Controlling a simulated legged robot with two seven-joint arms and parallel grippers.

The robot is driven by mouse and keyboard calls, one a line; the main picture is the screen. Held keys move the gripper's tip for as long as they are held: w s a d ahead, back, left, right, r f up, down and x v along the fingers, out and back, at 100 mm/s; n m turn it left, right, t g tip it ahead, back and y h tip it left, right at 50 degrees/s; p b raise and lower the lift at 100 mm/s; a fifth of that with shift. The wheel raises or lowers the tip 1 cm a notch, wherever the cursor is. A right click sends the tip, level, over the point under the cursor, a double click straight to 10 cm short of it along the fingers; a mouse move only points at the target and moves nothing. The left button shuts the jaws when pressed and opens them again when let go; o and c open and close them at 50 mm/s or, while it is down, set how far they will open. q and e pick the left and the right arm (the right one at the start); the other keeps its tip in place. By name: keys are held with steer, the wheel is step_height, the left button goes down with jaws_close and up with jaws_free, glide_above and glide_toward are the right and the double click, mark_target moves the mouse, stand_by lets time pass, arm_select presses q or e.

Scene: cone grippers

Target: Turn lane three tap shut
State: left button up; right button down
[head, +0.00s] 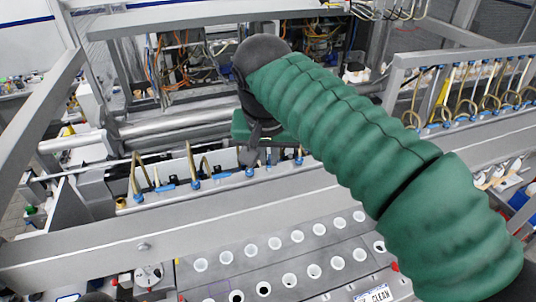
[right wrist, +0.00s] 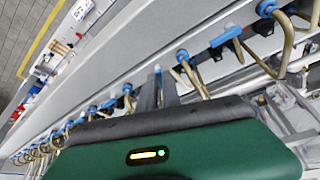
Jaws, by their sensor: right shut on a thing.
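A row of blue taps with tan hoses runs along a pale rail in the head view; one free tap (head: 195,184) is left of my right gripper. My right gripper (head: 256,158) reaches down to the rail from a green-sleeved arm. In the right wrist view its dark fingers (right wrist: 158,90) are shut on a small blue tap handle (right wrist: 157,70), mostly hidden between them. Other blue taps (right wrist: 182,55) stand close by. I cannot read any lane number, nor tell how far the held tap is turned. My left gripper is not in view.
A grey beam (head: 140,246) crosses in front of the rail. A panel with rows of white-rimmed holes (head: 225,275) lies nearer. A second row of hoses and blue fittings (head: 465,115) is at right. Open wiring (head: 180,65) shows behind.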

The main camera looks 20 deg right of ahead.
steer(key=shift+d+f+n+y+b, duration=0.15)
steer(key=shift+n+y+b, duration=0.25)
steer(key=shift+n, duration=0.7)
steer(key=shift+n+y, duration=0.5)
steer(key=shift+n, duration=0.8)
steer(key=c, duration=1.5)
jaws_free()
steer(key=shift+c, duration=0.2)
steer(key=v, duration=1.7)
